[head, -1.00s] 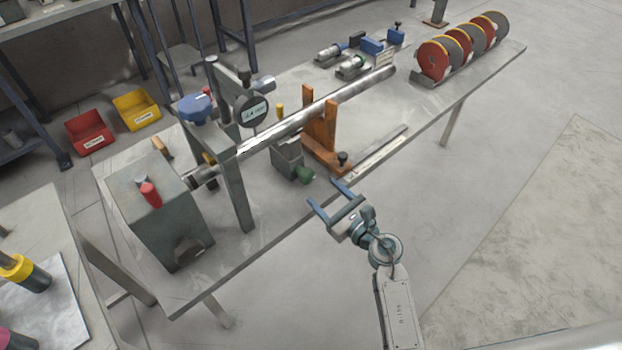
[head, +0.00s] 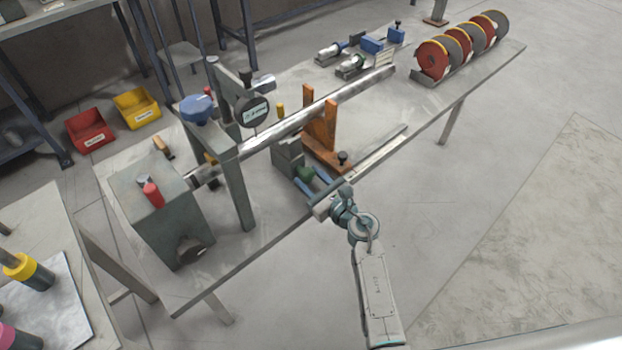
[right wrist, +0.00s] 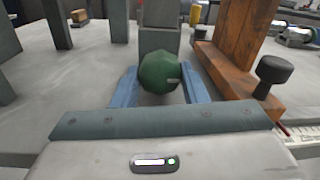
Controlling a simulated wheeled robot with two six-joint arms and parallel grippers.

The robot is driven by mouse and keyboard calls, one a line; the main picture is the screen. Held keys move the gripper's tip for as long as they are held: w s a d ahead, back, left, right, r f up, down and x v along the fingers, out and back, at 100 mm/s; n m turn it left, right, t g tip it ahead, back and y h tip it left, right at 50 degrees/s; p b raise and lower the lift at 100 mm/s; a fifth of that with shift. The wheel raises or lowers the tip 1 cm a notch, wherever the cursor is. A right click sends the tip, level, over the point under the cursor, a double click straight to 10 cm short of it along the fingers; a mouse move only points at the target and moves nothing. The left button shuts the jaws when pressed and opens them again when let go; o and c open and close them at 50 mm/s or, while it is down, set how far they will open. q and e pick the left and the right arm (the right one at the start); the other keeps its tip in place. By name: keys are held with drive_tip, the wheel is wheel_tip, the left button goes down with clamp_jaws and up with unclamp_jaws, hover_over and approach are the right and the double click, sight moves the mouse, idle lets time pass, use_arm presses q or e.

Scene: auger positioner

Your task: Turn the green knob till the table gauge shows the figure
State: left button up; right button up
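The green knob (head: 305,174) sits low on the front of a grey block under the long steel bar. In the right wrist view the knob (right wrist: 161,74) is faceted and lies between the two blue fingers of my right gripper (right wrist: 160,88). The fingers are open, with a gap visible on both sides of the knob. In the head view my right gripper (head: 311,184) is at the knob. The table gauge (head: 254,111) is a round dial with a small display; its figure is too small to read. My left gripper is not in view.
An orange bracket (head: 318,140) with a black knob (head: 343,158) stands just right of the green knob. The steel bar (head: 300,120) runs above. A grey box (head: 160,210) stands at the table's left end. Red discs (head: 433,60) stand at the far right.

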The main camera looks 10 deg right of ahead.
drive_tip(key=shift+r+m+p, duration=0.2)
drive_tip(key=shift+m+p, duration=0.4)
drive_tip(key=shift+p, duration=0.1)
drive_tip(key=shift+m+p, duration=1)
drive_tip(key=shift+p, duration=0.05)
drive_tip(key=shift+m+p, duration=0.6)
drive_tip(key=shift+m, duration=0.1)
drive_tip(key=shift+m+p, duration=0.65)
drive_tip(key=shift+m, duration=0.45)
drive_tip(key=shift+f+p, duration=0.1)
drive_tip(key=shift+p, duration=0.2)
drive_tip(key=o, duration=1)
drive_tip(key=shift+c, duration=0.2)
